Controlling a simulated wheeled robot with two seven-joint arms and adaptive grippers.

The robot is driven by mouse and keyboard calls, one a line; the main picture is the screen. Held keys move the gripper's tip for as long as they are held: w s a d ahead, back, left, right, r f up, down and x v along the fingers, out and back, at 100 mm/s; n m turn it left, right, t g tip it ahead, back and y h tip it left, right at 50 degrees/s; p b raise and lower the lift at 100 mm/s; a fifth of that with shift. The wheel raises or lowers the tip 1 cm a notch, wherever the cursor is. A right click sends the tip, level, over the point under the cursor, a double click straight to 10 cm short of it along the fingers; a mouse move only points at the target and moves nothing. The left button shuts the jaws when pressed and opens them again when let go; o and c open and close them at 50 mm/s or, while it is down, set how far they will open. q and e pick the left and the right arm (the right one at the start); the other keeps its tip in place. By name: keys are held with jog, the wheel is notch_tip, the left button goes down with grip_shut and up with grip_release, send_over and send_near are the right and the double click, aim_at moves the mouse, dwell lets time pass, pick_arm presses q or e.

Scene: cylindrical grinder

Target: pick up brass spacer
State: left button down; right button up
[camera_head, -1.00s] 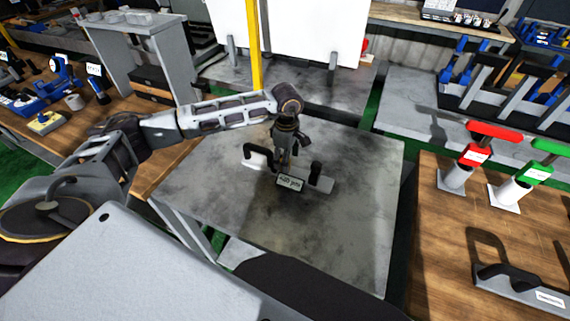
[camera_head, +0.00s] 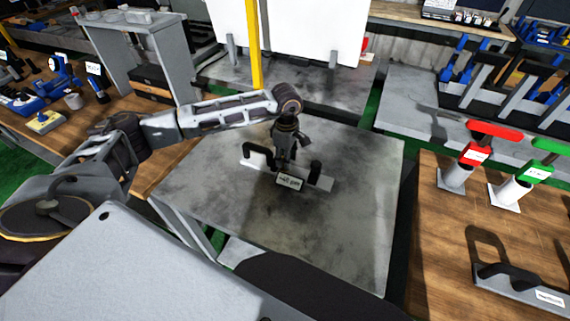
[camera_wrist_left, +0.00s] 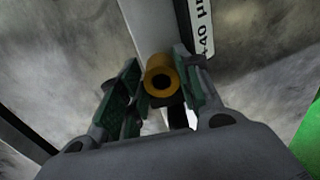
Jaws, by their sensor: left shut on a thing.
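The brass spacer (camera_wrist_left: 160,78) is a short gold-coloured ring with a dark bore, seen in the left wrist view between the two green-padded fingers. My left gripper (camera_wrist_left: 161,88) is shut on it. In the head view my left gripper (camera_head: 286,160) points down over a grey fixture plate (camera_head: 318,183) on the metal table. The spacer is too small or hidden to make out there. I cannot tell whether the spacer touches the plate. My right gripper is not in view.
The fixture has a black handle (camera_head: 257,152), a black post (camera_head: 315,170) and a label (camera_head: 289,181). The metal table (camera_head: 330,235) is otherwise clear. A wooden bench (camera_head: 450,260) with red and green-handled tools stands at right. A yellow post (camera_head: 253,45) rises behind.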

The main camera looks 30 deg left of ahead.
pick_arm(q)
jog(key=shift+s, duration=0.1)
dwell(0.5)
notch_tip(320, 180, up, 10)
jog(key=b, duration=0.1)
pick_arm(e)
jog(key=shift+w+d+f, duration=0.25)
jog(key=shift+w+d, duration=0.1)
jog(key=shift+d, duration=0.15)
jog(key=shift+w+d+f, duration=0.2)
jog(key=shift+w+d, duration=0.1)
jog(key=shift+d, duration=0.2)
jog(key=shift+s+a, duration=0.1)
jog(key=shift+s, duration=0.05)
